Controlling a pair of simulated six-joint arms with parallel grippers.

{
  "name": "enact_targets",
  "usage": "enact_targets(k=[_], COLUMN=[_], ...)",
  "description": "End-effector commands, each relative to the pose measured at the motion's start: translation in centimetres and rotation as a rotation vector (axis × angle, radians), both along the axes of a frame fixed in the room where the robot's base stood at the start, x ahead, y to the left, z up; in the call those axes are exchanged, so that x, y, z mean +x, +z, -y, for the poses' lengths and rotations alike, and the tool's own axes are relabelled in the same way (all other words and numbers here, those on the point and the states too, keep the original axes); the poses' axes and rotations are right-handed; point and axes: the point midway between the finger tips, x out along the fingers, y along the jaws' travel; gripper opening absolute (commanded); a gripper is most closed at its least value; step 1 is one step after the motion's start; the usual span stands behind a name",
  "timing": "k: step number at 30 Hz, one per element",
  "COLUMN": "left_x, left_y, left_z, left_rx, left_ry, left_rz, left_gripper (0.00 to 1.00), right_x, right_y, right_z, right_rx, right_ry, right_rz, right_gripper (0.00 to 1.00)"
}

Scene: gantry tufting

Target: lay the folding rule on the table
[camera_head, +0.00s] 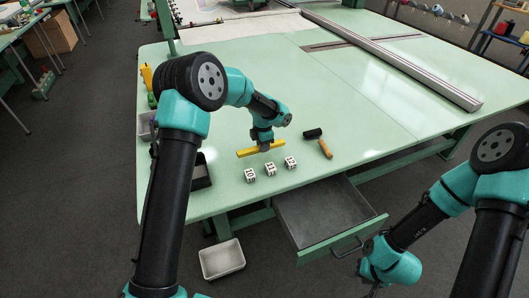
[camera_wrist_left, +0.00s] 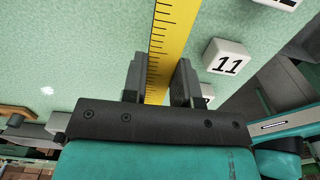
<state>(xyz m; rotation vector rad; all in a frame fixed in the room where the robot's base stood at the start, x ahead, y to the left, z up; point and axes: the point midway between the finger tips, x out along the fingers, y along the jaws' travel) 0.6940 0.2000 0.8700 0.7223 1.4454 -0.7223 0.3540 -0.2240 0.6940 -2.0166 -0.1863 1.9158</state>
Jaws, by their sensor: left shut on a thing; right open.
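The yellow folding rule (camera_head: 246,152) is in my left gripper (camera_head: 264,146), low over the front part of the green table (camera_head: 226,125). In the left wrist view the rule (camera_wrist_left: 174,30), with black scale marks, runs between the two fingers of the left gripper (camera_wrist_left: 160,85), which is shut on it. I cannot tell whether the rule touches the table top. My right gripper (camera_head: 371,291) is at the bottom edge of the head view, beyond the table's front edge. It is open and away from the rule; its tips are barely visible.
White numbered blocks (camera_head: 270,169) stand just in front of the rule. A black-headed roller with an orange handle (camera_head: 325,148) lies to the right. An open drawer (camera_head: 322,212) juts out below the front edge. A white bin (camera_head: 222,259) is on the floor. Table beyond the rule is clear.

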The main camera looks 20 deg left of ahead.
Motion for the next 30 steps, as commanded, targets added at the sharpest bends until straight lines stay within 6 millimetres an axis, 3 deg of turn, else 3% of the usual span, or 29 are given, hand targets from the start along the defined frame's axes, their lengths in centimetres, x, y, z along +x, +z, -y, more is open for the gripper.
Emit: enact_targets(k=[5,14,26,27,30], left_x=[0.0,0.0,0.0,0.0,0.0], left_y=[-0.4,-3.9,-4.3,-4.2,-4.2], left_z=[0.0,0.0,0.0,0.0,0.0], left_rx=[0.0,0.0,-0.001,-0.001,-0.001], left_ry=[0.0,0.0,0.0,0.0,0.0], left_rz=[-0.001,-0.001,-0.001,-0.001,-0.001], left_gripper=[0.02,0.02,0.02,0.3,0.39], right_x=[0.0,0.0,0.0,0.0,0.0], right_y=[0.0,0.0,0.0,0.0,0.0], right_z=[0.0,0.0,0.0,0.0,0.0], right_rx=[0.0,0.0,0.0,0.0,0.0], right_ry=[0.0,0.0,0.0,0.0,0.0], right_rz=[0.0,0.0,0.0,0.0,0.0], right_gripper=[0.43,0.43,0.43,0.43,0.43])
